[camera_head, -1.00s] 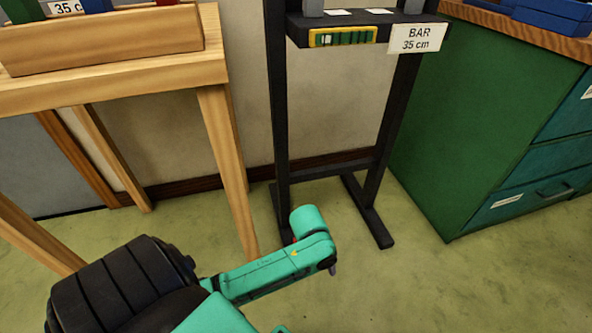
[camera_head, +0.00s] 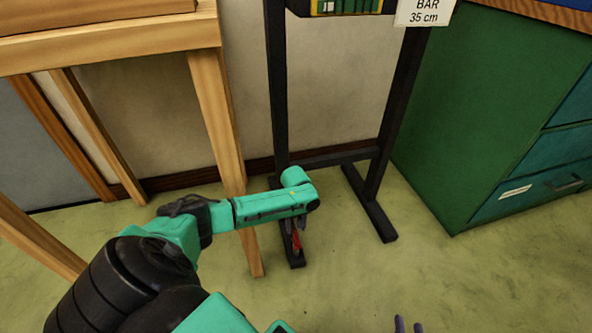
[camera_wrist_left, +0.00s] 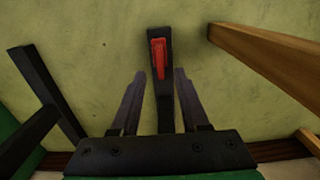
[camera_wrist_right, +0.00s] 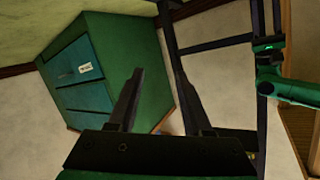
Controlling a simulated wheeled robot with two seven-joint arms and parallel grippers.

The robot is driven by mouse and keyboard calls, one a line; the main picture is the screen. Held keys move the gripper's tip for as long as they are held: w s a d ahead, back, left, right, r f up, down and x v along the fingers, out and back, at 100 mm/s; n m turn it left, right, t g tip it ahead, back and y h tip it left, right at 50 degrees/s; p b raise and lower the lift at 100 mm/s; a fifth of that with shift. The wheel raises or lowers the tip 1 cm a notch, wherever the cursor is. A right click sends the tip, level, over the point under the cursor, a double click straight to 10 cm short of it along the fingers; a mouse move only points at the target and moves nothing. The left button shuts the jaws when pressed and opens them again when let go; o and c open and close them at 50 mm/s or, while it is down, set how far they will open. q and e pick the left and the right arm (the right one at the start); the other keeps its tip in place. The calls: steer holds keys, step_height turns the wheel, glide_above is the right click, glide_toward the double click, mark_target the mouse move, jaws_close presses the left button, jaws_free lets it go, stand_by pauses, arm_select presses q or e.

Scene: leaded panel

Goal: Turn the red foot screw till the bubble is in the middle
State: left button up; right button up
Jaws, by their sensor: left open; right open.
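The red foot screw (camera_head: 296,241) is a flat red lever on the left foot of the black stand (camera_head: 278,110), low near the floor. It also shows in the left wrist view (camera_wrist_left: 158,58). My left gripper (camera_head: 297,226) points down above it, open. In the left wrist view my left fingers (camera_wrist_left: 160,80) stand apart, one on each side of the lever's line; contact cannot be told. The yellow-green level (camera_head: 345,6) is cut off at the top of the head view; its bubble cannot be made out. My right gripper (camera_wrist_right: 157,70) is open and empty.
A wooden table (camera_head: 215,110) stands left of the stand, its front leg close to my left arm. A green cabinet (camera_head: 465,110) stands to the right. A card reading "BAR 35 cm" (camera_head: 424,14) hangs on the stand. The floor in front is clear.

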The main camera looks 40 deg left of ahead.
mark_target(296, 235)
arm_select(q)
step_height(296, 235, down, 3)
steer(key=shift+r+b, duration=0.1)
steer(key=shift+b, duration=0.7)
step_height(296, 235, down, 2)
steer(key=shift+f+b, duration=0.1)
steer(key=shift+b, duration=0.5)
jaws_close()
arm_select(e)
steer(key=w+d+r+t+y, duration=0.1)
steer(key=w+r+t, duration=0.3)
steer(key=r, duration=0.8)
steer(key=w+d+r+n+t+y, duration=0.1)
steer(key=w+r+t, duration=0.4)
steer(key=r, duration=0.8)
steer(key=shift+w+r, duration=0.3)
steer(key=shift+w, duration=0.3)
